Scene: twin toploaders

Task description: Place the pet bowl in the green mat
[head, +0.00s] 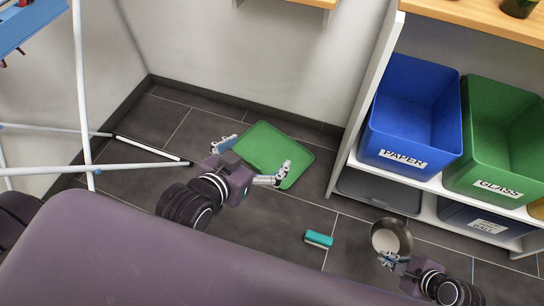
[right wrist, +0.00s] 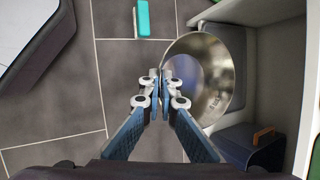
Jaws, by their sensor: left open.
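The pet bowl (head: 398,232) is a round metallic bowl at the lower right of the head view, in front of the shelf. It also shows in the right wrist view (right wrist: 212,70), its hollow side visible. My right gripper (head: 388,257) has its fingers closed together at the bowl's near rim, with the rim between the tips (right wrist: 160,76). The green mat (head: 268,146) lies flat on the floor by the wall. My left gripper (head: 252,158) is spread open and empty above the mat and hides part of its near side.
A teal block-like item (head: 318,239) lies on the floor between mat and bowl. A shelf with a blue paper bin (head: 412,110) and a green glass bin (head: 497,130) stands right. A white-legged rack (head: 82,90) stands left. Bare tiles lie between mat and shelf.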

